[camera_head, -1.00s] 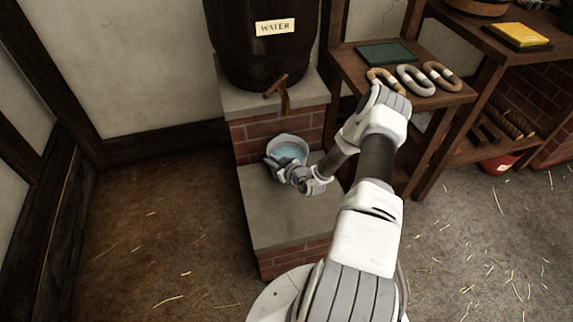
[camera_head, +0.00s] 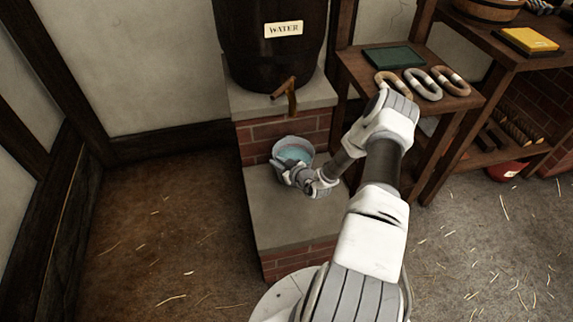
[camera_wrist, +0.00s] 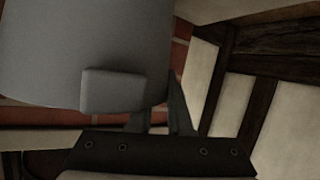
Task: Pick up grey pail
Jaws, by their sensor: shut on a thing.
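The grey pail (camera_head: 292,147) holds pale blue water and is on or just above the stone ledge below the tap; I cannot tell whether it touches the ledge. My gripper (camera_head: 284,172) is at the pail's near side, shut on it. In the wrist view the pail (camera_wrist: 70,40) fills the upper left as a smooth grey wall with a block-like lug. The gripper's fingers (camera_wrist: 160,112) reach up to the pail there. Where the fingertips meet the pail is mostly hidden.
A dark water barrel (camera_head: 272,50) labelled WATER, with a wooden tap (camera_head: 285,90), stands on the brick plinth above. Floor at left is clear but for straw.

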